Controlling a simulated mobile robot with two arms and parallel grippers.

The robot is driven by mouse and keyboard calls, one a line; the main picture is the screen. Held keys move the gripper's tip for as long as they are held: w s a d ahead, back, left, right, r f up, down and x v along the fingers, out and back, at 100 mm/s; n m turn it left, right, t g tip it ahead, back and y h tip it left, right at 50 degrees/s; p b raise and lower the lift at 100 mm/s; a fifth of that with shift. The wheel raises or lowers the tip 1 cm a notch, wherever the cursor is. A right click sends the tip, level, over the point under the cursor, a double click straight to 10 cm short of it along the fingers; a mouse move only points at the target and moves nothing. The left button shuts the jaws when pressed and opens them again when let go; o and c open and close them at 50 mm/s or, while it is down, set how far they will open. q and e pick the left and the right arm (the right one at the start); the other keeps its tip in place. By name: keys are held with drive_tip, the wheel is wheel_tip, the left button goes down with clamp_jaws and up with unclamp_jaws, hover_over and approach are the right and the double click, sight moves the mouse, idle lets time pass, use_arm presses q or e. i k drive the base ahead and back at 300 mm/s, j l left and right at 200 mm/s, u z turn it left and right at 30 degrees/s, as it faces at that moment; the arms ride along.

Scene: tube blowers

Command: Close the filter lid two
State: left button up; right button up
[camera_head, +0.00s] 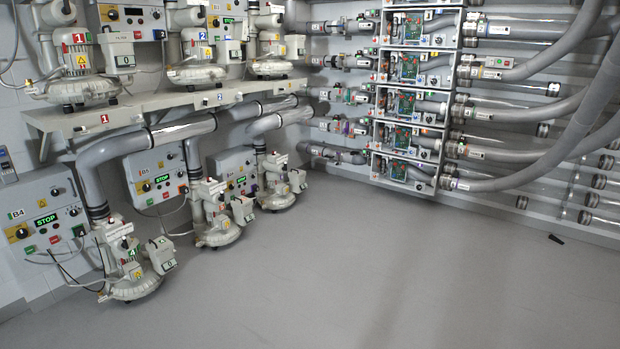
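Blower two (196,72) stands on the upper left shelf, marked with a blue 2. A pale box (231,52) is joined to its right side. I cannot tell whether this box has a lid, or whether one is open or shut. Neither of my grippers is in view.
The shelf (130,113) holds several blowers. More blowers stand on the floor below, including one marked 4 (134,270), near control boxes (45,222). A rack of circuit units (405,110) with thick grey hoses (545,160) fills the back right. The grey floor (330,265) is clear in front.

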sight(238, 29)
drive_tip(key=i+l+z, duration=0.2)
drive_tip(key=z, duration=0.15)
drive_tip(key=i+z, duration=0.75)
drive_tip(key=i+l, duration=0.1)
drive_tip(key=i, duration=1.85)
drive_tip(key=i+u, duration=0.35)
drive_tip(key=i+l+u, duration=0.1)
drive_tip(key=i+u, duration=0.25)
drive_tip(key=i, duration=0.25)
drive_tip(key=i+l+u, duration=0.7)
drive_tip(key=i, duration=0.15)
drive_tip(key=i+l+u, duration=0.25)
drive_tip(key=i+u, duration=0.2)
drive_tip(key=i+l+u, duration=0.3)
drive_tip(key=u, duration=0.15)
drive_tip(key=i+l+u, duration=0.25)
drive_tip(key=l+u, duration=0.2)
drive_tip(key=l, duration=0.2)
drive_tip(key=i+l+u, duration=0.15)
drive_tip(key=l+u, duration=0.35)
drive_tip(key=i+l+u, duration=0.1)
drive_tip(key=i+l, duration=0.2)
drive_tip(key=i+j, duration=0.05)
drive_tip(key=i, duration=0.05)
